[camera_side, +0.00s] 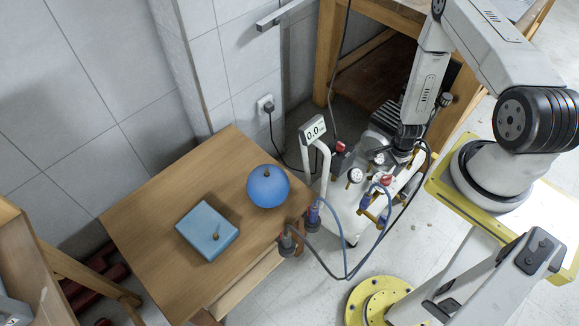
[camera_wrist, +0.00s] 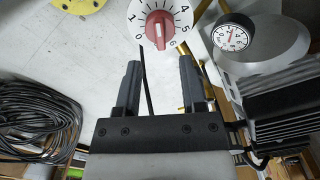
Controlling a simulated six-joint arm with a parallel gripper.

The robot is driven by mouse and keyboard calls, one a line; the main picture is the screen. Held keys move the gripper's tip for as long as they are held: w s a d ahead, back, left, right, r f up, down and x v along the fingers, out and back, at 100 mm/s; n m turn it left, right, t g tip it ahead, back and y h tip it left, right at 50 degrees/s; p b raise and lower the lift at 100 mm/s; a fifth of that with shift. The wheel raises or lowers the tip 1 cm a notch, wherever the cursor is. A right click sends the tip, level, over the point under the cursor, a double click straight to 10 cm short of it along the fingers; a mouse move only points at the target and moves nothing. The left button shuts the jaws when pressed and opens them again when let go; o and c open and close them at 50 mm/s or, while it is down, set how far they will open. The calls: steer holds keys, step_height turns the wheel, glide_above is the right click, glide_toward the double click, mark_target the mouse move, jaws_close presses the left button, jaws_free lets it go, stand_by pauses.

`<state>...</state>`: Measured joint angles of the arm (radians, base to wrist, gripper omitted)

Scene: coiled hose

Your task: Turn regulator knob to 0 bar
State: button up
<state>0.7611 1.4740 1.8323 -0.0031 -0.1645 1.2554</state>
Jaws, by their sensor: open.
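The red regulator knob (camera_wrist: 160,27) sits on a round white dial (camera_wrist: 133,17) numbered 0 to 6 at the top of the wrist view. A pale mark runs along its ridge; I cannot tell surely which number it points at. My gripper (camera_wrist: 159,68) is open and empty, its two dark fingers apart and pointing toward the knob, which lies beyond the fingertips. In the side view my gripper (camera_side: 402,146) is over the compressor (camera_side: 345,205), close to its gauges and fittings. Which red part there is the knob is unclear.
A pressure gauge (camera_wrist: 232,37) is right of the knob. Blue and black hoses (camera_side: 342,245) loop by the compressor. A wooden table (camera_side: 150,220) holds a blue ball (camera_side: 267,186) and blue box (camera_side: 203,226). Coiled black hose (camera_wrist: 38,115) lies left.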

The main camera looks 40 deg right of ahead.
mark_target(388, 176)
steer(key=shift+f, duration=2.75)
steer(key=shift+c, duration=0.2)
jaws_close()
